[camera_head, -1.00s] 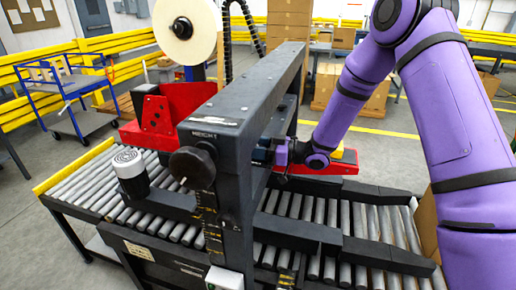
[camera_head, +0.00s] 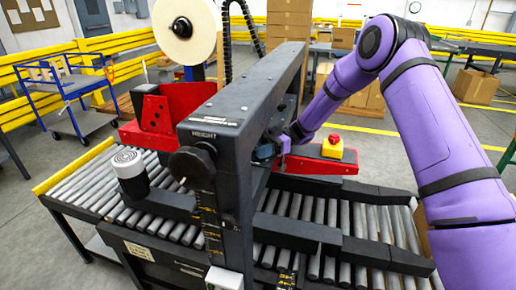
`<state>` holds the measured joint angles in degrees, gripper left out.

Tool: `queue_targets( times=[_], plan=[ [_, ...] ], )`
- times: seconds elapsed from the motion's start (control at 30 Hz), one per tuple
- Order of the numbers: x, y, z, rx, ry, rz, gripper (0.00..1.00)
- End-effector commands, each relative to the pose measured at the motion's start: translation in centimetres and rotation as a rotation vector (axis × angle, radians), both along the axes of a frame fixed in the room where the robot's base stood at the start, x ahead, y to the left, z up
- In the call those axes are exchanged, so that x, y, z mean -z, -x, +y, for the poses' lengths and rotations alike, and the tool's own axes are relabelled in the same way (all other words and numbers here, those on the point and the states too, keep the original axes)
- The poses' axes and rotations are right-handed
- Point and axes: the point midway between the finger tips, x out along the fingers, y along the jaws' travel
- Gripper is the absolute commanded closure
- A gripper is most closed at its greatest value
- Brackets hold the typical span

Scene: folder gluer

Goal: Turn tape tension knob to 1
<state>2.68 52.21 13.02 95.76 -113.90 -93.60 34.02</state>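The tape machine (camera_head: 235,115) stands over a roller conveyor, with a dark frame and a long top beam. A tape roll (camera_head: 187,30) sits on a holder at the back left. A black knob marked HEIGHT (camera_head: 192,163) is on the near face. I cannot make out a tape tension knob or its numbers. My gripper (camera_head: 264,152) is at the right side of the machine's frame, close to it or touching. Its fingers are mostly hidden behind the frame, so I cannot tell whether they are open or shut.
A yellow box with a red button (camera_head: 332,147) is on the red bar right of my gripper. A white-topped black cylinder (camera_head: 130,172) stands at the conveyor's left. A blue cart (camera_head: 68,92) and yellow rails are behind left. Cardboard boxes (camera_head: 350,85) stand at the back.

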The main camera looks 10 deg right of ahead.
Motion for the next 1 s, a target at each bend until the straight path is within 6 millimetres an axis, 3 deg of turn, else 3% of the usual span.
queue_targets(
  times=[0.67, 0.7, 0.77, 1.0],
  plan=[
    [-0.09, -0.04, -0.01, -0.06, -0.002, -0.001, 0.77],
    [-0.09, -0.04, 0.0, -0.06, -0.002, -0.001, 0.47],
    [-0.09, -0.04, 0.0, -0.06, -0.002, -0.001, 0.33],
    [-0.05, -0.01, 0.0, -0.06, -0.001, 0.0, 0.31]
  ],
)
